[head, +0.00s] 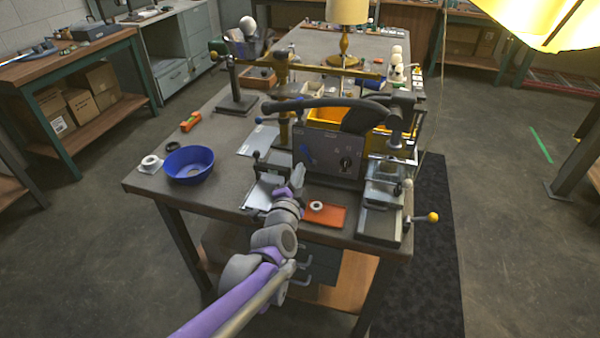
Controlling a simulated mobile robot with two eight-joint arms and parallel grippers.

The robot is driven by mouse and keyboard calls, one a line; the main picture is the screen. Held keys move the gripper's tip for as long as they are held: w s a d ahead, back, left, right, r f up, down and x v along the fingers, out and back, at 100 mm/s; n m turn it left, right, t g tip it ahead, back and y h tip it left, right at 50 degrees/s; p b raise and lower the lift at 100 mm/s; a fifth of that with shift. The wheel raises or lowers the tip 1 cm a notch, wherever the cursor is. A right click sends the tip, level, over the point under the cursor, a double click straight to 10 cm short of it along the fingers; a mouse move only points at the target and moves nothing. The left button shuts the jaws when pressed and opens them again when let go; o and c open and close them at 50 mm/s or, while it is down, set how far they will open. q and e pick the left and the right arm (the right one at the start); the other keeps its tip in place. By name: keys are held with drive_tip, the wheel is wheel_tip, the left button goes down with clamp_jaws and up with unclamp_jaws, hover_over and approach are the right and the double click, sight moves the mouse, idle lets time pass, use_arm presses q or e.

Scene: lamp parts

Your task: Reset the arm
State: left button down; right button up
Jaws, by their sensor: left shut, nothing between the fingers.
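My left arm (262,262) reaches up from the bottom of the head view to the front edge of the workbench (215,125). Its gripper (297,176) is shut and empty, close in front of the grey panel (330,158) with a dial. It lies left of an orange mat (325,214) that carries a small white ring (316,206). Whether the gripper touches anything there I cannot tell. My right gripper is not in view.
A blue bowl (188,163) and a white ring part (150,163) sit at the bench's left. A clamp fixture with a yellow-knobbed lever (432,217) stands at the right edge. A lamp (346,15) stands at the back. The dark floor mat (440,270) is clear.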

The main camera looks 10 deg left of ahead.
use_arm(q)
drive_tip(key=s+f+n+g+p, duration=0.1)
drive_tip(key=s+n+g+p, duration=0.2)
drive_tip(key=s, duration=0.7)
drive_tip(key=s+a+f+n+g+p, duration=0.1)
drive_tip(key=s+n+g+p, duration=0.3)
drive_tip(key=s, duration=0.7)
drive_tip(key=s+a+f+n+g+p, duration=0.1)
drive_tip(key=s+f+n+g+p, duration=0.1)
drive_tip(key=s, duration=0.9)
drive_tip(key=n+g+p, duration=0.1)
drive_tip(key=n+g, duration=0.1)
drive_tip(key=g, duration=0.1)
drive_tip(key=shift+a+f+n+h, duration=0.15)
drive_tip(key=shift+f+n+h, duration=0.15)
drive_tip(key=shift+n, duration=0.1)
